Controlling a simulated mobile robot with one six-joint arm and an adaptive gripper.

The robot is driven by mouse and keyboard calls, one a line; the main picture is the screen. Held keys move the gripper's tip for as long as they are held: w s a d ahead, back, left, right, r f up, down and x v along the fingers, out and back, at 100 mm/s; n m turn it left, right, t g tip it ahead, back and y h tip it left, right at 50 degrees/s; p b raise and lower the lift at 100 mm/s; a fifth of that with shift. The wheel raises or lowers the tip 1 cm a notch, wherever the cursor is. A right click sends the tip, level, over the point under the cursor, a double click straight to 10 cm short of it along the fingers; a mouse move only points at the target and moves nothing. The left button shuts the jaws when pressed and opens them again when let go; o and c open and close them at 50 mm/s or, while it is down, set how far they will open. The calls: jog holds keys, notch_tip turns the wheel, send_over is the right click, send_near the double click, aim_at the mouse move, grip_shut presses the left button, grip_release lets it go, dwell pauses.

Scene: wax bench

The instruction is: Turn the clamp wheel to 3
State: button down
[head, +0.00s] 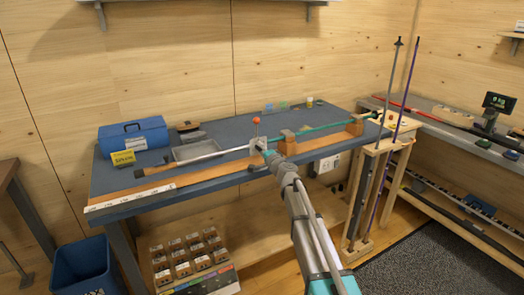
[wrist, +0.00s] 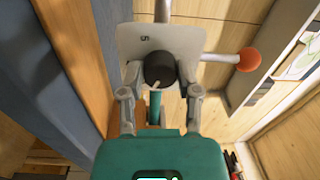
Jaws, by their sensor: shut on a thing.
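The clamp wheel (wrist: 159,68) is a dark round knob with a pale pointer mark near its lower edge. It sits in front of a light grey plate (wrist: 128,42) on which a 5 shows; no 3 is readable. My gripper (wrist: 160,82) has one finger on each side of the wheel and is shut on it. An orange ball on a grey lever (wrist: 250,59) sticks out to the right of the plate. In the head view my gripper (head: 266,153) is at the clamp on the bench's front side, below the upright orange ball (head: 256,120), and hides the wheel.
The blue-topped bench (head: 225,135) carries a long teal and grey bar, wooden blocks (head: 288,143), a grey tray (head: 195,151), a blue toolbox (head: 133,136) and a yellow sign (head: 122,158). A wooden rack with upright poles (head: 385,140) stands right of my arm.

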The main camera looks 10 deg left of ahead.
jog(key=shift+w+m, duration=0.2)
jog(key=shift+m, duration=0.2)
jog(key=shift+c, duration=2.2)
grip_release()
jog(key=shift+d, duration=0.1)
jog(key=shift+o, duration=0.7)
jog(key=shift+s, duration=0.1)
jog(key=shift+s, duration=0.1)
